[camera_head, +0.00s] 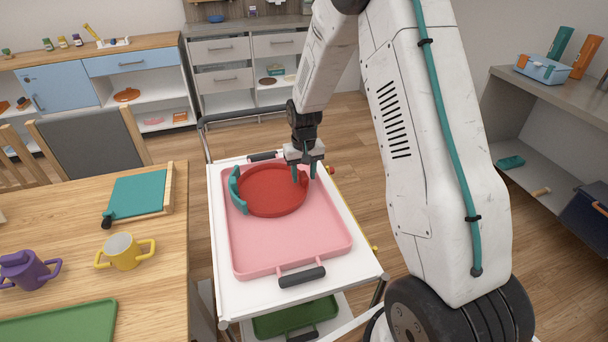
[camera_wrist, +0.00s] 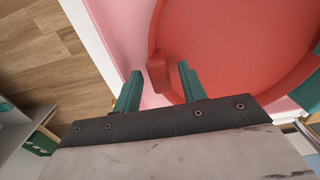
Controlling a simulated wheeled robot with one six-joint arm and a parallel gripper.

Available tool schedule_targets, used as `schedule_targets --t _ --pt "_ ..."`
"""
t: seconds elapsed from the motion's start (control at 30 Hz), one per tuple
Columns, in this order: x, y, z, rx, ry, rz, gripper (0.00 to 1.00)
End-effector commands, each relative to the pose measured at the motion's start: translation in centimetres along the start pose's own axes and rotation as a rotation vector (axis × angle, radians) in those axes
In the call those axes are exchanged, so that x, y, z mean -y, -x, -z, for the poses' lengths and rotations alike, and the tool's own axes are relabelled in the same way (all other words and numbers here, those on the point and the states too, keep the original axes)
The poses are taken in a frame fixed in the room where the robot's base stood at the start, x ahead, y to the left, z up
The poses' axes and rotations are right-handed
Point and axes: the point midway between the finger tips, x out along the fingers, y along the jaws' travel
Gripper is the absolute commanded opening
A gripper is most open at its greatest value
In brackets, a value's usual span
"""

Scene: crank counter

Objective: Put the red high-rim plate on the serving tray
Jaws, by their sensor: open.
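The red high-rim plate (camera_head: 271,190) lies flat inside the pink serving tray (camera_head: 293,234), toward its far end. A teal curved piece (camera_head: 236,190) stands at the plate's left rim. My gripper (camera_head: 304,176) is at the plate's right side, pointing down, with its jaws open. In the wrist view the two teal fingers (camera_wrist: 158,86) stand apart on either side of a red tab (camera_wrist: 158,72) on the rim of the plate (camera_wrist: 225,45). I cannot tell whether either finger touches the tab. Pink tray surface (camera_wrist: 125,30) shows beside the plate.
The tray sits on a white cart (camera_head: 225,292) with a green tray (camera_head: 295,318) on its lower shelf. A wooden table (camera_head: 165,270) at left holds a yellow cup (camera_head: 124,251), a purple cup (camera_head: 28,270) and a teal board (camera_head: 138,194). A grey shelf (camera_head: 545,90) stands right.

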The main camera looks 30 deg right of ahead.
Motion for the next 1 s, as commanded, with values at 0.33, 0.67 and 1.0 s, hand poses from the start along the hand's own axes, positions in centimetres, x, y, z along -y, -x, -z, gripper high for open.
schedule_targets --t 0.33,0.67,1.0 --pt "0.0 7.1 0.1 -0.006 0.0 0.0 0.42" --pt "0.0 11.5 0.0 -0.002 0.0 0.0 0.42" --pt "1.4 19.9 -6.8 -0.033 0.043 0.001 0.42"
